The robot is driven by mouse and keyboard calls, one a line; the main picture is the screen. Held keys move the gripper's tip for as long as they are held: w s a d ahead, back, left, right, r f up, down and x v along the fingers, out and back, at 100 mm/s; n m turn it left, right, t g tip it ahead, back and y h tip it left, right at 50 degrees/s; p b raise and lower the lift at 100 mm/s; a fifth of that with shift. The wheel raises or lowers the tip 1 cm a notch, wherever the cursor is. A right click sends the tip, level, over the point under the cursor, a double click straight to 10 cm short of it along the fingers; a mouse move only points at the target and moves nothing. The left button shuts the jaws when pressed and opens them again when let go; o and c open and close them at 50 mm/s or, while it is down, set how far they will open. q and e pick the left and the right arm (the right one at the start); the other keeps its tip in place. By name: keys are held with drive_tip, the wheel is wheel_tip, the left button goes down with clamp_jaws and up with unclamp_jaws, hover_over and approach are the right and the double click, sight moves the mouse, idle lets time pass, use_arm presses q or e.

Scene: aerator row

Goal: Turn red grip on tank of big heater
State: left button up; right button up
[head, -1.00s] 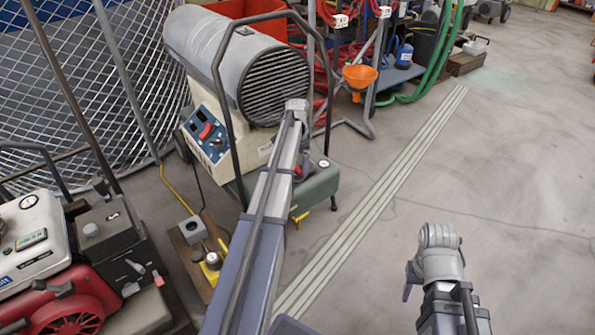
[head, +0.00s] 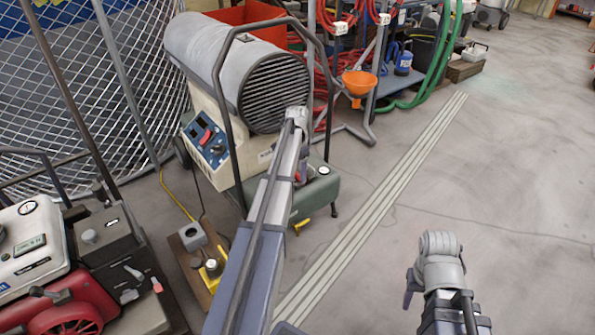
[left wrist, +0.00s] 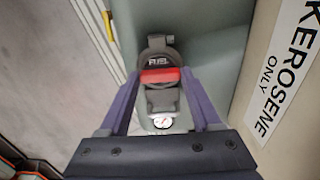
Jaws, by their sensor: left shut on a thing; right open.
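The big heater (head: 240,75) is a grey barrel on a cream body, with a grey-green tank (head: 318,192) low at its front. In the left wrist view the tank (left wrist: 222,50) carries a dark round fuel cap (left wrist: 160,60) with a red grip (left wrist: 160,76) across it. My left gripper (left wrist: 161,78) has one purple finger on each side of the cap and is shut on the red grip. In the head view my own arm largely hides the cap and grip. My right gripper is open, low at right in the head view; its wrist mostly hides its fingers (head: 408,296).
A dark tubular frame (head: 222,95) arches around the heater. A red-and-white engine machine (head: 40,255) stands at lower left, a mesh fence (head: 110,100) behind. An orange funnel (head: 359,82) and hoses are beyond the heater. The floor at right is clear.

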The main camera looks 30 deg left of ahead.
use_arm(q)
drive_tip(key=shift+c, duration=0.6)
drive_tip(key=shift+n, duration=0.3)
drive_tip(key=n, duration=0.8)
drive_tip(key=shift+n, duration=0.3)
drive_tip(key=n, duration=0.4)
drive_tip(key=shift+n, duration=2.5)
